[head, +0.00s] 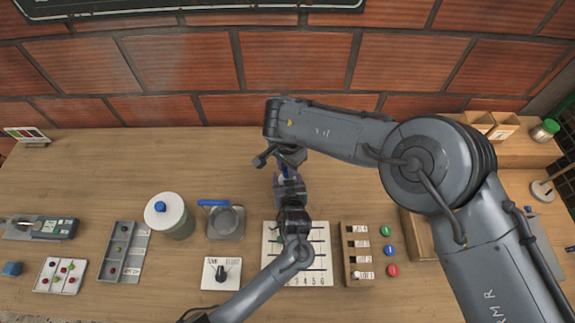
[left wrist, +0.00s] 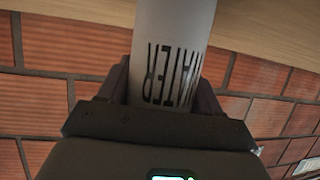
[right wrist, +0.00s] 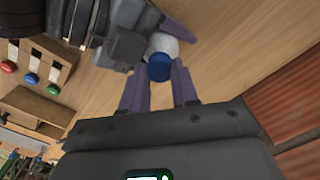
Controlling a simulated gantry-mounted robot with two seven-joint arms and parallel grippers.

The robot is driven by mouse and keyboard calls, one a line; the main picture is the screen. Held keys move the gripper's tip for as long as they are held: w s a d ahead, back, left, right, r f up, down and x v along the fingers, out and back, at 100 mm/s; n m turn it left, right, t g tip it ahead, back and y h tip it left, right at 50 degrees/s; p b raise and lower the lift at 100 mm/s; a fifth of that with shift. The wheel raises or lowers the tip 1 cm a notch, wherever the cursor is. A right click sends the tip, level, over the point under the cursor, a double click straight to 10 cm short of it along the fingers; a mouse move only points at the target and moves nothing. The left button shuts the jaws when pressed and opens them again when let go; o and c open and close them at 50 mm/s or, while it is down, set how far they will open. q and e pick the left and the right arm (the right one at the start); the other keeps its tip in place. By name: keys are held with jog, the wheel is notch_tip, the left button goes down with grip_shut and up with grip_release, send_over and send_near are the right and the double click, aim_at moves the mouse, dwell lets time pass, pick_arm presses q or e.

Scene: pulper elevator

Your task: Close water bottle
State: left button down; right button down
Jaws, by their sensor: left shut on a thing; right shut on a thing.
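The water bottle (left wrist: 176,35) is whitish with dark "WATER" lettering. My left gripper (left wrist: 165,85) is shut around its body in the left wrist view. In the right wrist view the blue cap (right wrist: 159,68) lies between the fingers of my right gripper (right wrist: 158,80), which is shut on it. The white bottle top (right wrist: 165,43) shows just beyond the cap. I cannot tell whether the cap is seated on the mouth or just above it. In the head view my right gripper (head: 287,158) is above my left gripper, and the two arms hide most of the bottle.
A white canister (head: 170,215) with a blue knob and a square container (head: 225,223) with a blue handle stand left of the arms. A numbered board (head: 316,240), a switch panel (head: 357,255) and coloured buttons (head: 389,250) are in front. A brick wall (head: 180,65) rises behind.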

jog(key=c, duration=0.8)
grip_release()
jog(key=shift+c, duration=0.2)
jog(key=shift+r, duration=2.3)
jog(key=shift+c, duration=0.4)
jog(key=shift+r+n, duration=1.7)
jog(key=shift+f, duration=4)
